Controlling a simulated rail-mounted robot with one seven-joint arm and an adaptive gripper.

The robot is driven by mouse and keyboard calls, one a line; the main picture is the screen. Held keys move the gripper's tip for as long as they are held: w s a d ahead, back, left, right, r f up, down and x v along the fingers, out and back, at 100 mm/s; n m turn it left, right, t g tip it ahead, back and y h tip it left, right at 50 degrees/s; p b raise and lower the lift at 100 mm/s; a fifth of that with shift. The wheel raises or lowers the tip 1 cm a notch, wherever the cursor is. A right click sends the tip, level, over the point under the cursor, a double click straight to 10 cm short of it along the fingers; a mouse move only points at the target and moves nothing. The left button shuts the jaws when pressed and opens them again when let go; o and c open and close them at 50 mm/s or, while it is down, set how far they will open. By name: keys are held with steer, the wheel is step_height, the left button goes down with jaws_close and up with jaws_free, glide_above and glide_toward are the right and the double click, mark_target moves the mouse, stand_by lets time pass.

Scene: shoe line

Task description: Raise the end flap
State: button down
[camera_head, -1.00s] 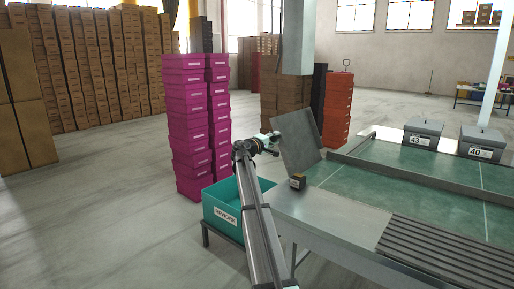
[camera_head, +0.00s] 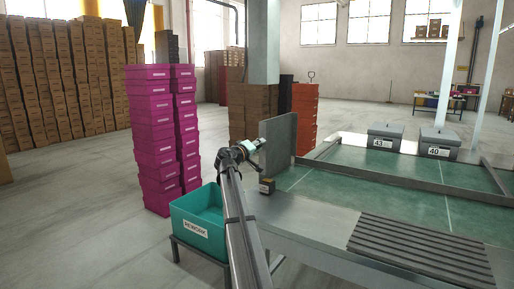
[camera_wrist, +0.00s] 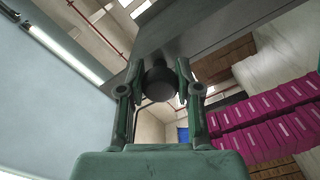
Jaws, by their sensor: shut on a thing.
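The end flap (camera_head: 281,143) is a flat grey panel at the left end of the table (camera_head: 300,215). It stands close to upright in the head view. My gripper (camera_head: 257,143) is at the flap's left face, near its upper part. In the wrist view my gripper (camera_wrist: 160,75) has its two fingers on either side of a dark round knob (camera_wrist: 160,85), shut on it. A grey panel crosses behind the knob there. The knob is hidden or too small to make out in the head view.
A small black and tan box (camera_head: 267,186) sits on the table near the flap's foot. A teal REWORK bin (camera_head: 190,233) stands below the arm at left. Magenta box stacks (camera_head: 160,140) rise behind it. Two grey lidded boxes, 43 (camera_head: 384,138) and 40 (camera_head: 437,144), stand farther back.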

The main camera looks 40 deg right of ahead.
steer(key=shift+s+d, duration=0.1)
steer(key=shift+s, duration=0.05)
steer(key=c, duration=0.8)
jaws_free()
steer(key=shift+s, duration=0.1)
steer(key=shift+a, duration=0.45)
steer(key=v, duration=1.1)
steer(key=shift+s, duration=0.1)
